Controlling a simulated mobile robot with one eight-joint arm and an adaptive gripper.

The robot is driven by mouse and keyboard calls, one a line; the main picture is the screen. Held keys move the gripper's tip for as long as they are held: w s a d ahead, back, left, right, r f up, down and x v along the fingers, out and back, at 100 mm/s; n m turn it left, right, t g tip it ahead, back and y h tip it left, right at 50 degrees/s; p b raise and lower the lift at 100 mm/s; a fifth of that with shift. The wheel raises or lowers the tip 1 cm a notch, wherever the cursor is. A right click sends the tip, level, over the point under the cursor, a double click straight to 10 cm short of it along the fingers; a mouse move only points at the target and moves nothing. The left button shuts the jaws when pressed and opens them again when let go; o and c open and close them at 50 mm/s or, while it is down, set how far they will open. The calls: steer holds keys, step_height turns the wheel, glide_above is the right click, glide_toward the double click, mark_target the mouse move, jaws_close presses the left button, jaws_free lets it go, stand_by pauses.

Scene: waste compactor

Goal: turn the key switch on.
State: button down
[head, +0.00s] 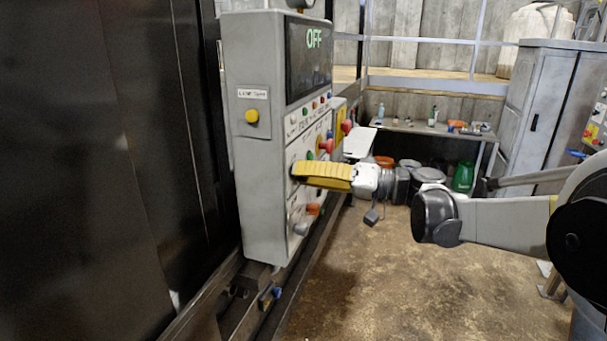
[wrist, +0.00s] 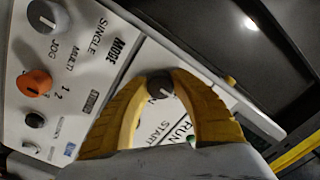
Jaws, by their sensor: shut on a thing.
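A white control panel (head: 258,140) stands at the left, and its dark screen (head: 310,45) reads OFF in green. The key switch (wrist: 160,88) shows in the wrist view as a dark round knob between the two yellow fingertips, with partly covered lettering beside it. My gripper (head: 297,170) reaches the panel face from the right in the head view. In the wrist view my gripper (wrist: 160,82) is shut on the key switch, one finger on each side. The fingers hide the switch in the head view.
An orange knob (wrist: 35,83) and a grey mode knob (wrist: 46,15) sit left of my fingers in the wrist view. Red buttons (head: 326,146) stick out above my gripper. A workbench (head: 425,129) stands behind; the floor (head: 420,280) at front right is clear.

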steer(key=m, duration=0.6)
steer(key=shift+p, duration=0.4)
steer(key=m, duration=0.6)
stand_by(0.3)
steer(key=c, duration=1.1)
jaws_free()
steer(key=shift+o, duration=0.2)
steer(key=shift+d, duration=0.15)
